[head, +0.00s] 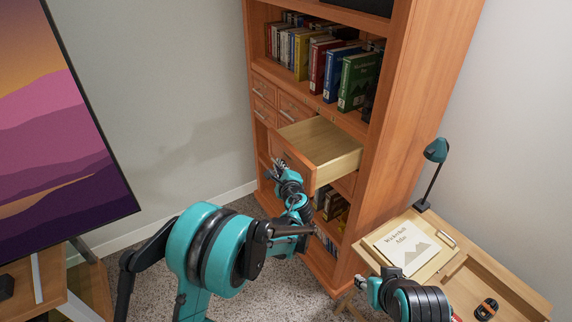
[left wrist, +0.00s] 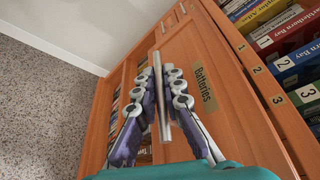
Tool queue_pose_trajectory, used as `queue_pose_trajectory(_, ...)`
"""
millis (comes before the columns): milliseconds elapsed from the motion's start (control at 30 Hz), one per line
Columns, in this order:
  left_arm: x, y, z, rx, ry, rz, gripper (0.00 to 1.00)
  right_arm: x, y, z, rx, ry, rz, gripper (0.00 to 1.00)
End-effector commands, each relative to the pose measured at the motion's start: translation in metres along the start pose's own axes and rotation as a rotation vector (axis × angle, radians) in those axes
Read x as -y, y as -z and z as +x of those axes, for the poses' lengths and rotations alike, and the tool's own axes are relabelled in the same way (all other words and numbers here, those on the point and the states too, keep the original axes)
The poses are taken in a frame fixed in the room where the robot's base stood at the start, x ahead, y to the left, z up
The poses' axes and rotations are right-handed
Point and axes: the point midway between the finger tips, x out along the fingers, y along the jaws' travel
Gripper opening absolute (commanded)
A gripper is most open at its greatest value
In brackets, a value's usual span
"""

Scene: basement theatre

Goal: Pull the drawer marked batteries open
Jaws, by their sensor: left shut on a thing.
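The drawer marked batteries (head: 322,146) stands pulled well out of the tall wooden bookcase, its pale inside showing empty in the head view. In the left wrist view its front carries a "Batteries" label (left wrist: 204,88) and an upright-looking metal bar handle (left wrist: 163,97). My left gripper (head: 279,165) is at the drawer front and shut on that handle, with its fingers (left wrist: 160,78) on both sides of the bar. My right gripper (head: 361,283) is low at the right, by the small desk; its fingers are too small to read.
Books (head: 357,80) fill the shelf above the drawers, and other closed drawers (head: 264,100) sit beside the open one. A large screen (head: 55,130) stands at the left. Carpet is clear before the bookcase.

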Motion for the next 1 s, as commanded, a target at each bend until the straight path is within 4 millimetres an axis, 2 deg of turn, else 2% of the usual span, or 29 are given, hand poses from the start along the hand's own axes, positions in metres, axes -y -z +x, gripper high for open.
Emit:
queue_pose_trajectory(333,-0.001,-0.001,-0.001,-0.001,-0.001,-0.001,0.00,0.000,0.000,0.000,0.000,0.000,0.000,0.40)
queue_pose_trajectory(367,-0.001,-0.001,-0.001,-0.001,-0.001,-0.001,0.14,0.000,0.000,0.000,0.000,0.000,0.000,0.40)
queue_pose_trajectory(400,-0.001,-0.001,-0.001,-0.001,-0.001,-0.001,0.18,0.000,0.000,0.000,0.000,0.000,0.000,0.40)
queue_pose_trajectory(733,-0.001,-0.001,-0.004,-0.001,0.000,0.000,0.18,0.000,0.000,0.000,0.000,0.000,0.000,0.40)
queue_pose_trajectory(867,0.000,0.000,-0.020,-0.002,0.001,0.000,0.18,0.000,0.000,0.000,0.000,0.000,0.000,0.40)
queue_pose_trajectory(1000,-0.001,0.000,-0.050,-0.003,0.002,0.000,0.18,0.000,0.000,0.000,0.000,0.000,0.000,0.40)
